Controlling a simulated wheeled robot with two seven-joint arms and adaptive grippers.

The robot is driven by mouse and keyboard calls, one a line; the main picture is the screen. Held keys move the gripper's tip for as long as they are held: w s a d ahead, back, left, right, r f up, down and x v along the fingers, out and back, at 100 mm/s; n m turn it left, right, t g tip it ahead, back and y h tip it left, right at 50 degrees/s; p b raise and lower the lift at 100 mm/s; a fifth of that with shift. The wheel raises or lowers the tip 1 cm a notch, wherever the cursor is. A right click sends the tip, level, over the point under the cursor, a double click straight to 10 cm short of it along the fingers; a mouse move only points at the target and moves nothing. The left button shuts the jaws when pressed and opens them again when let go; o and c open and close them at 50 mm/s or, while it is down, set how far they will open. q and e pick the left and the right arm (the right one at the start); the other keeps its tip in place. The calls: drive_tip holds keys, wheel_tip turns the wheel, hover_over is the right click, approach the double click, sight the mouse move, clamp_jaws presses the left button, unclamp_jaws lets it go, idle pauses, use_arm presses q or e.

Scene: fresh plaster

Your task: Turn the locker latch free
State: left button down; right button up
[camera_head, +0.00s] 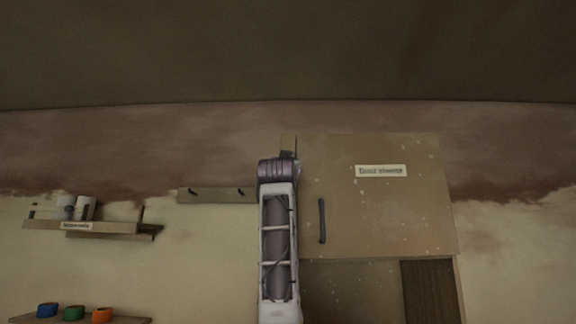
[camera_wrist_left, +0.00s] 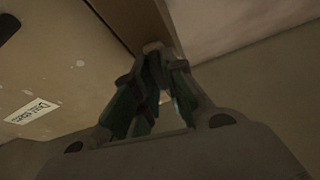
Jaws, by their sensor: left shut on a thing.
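The locker (camera_head: 385,215) is a pale tan, speckled cupboard on the wall, with a label reading roughly "Dust sheets" and a dark vertical handle (camera_head: 322,221) on its door. My left arm rises in front of the locker's left edge, and my left gripper (camera_head: 289,152) is at its top left corner, mostly hidden by its own wrist. In the left wrist view the green-padded fingers (camera_wrist_left: 154,85) are closed together on a small wooden piece, apparently the latch (camera_wrist_left: 153,47), beside the locker's edge. Most of the latch is hidden, so its angle cannot be told. My right gripper is out of view.
A hook rail (camera_head: 217,195) is left of my arm. A small shelf (camera_head: 90,228) with jars is further left, above a lower shelf (camera_head: 95,320) with blue, green and orange rolls. The locker's lower part has a dark slatted panel (camera_head: 430,290). The wall right of it is clear.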

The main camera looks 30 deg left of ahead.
use_arm(q)
drive_tip(key=shift+w+f+n+g+y+p, duration=0.1)
drive_tip(key=shift+n+g+y+p, duration=0.45)
drive_tip(key=shift+n, duration=0.85)
drive_tip(key=shift+n+y, duration=0.25)
drive_tip(key=shift+n, duration=0.05)
drive_tip(key=c, duration=1.5)
unclamp_jaws()
drive_tip(key=shift+s, duration=0.2)
drive_tip(key=shift+d, duration=0.1)
drive_tip(key=shift+v, duration=5.8)
drive_tip(key=shift+f, duration=0.15)
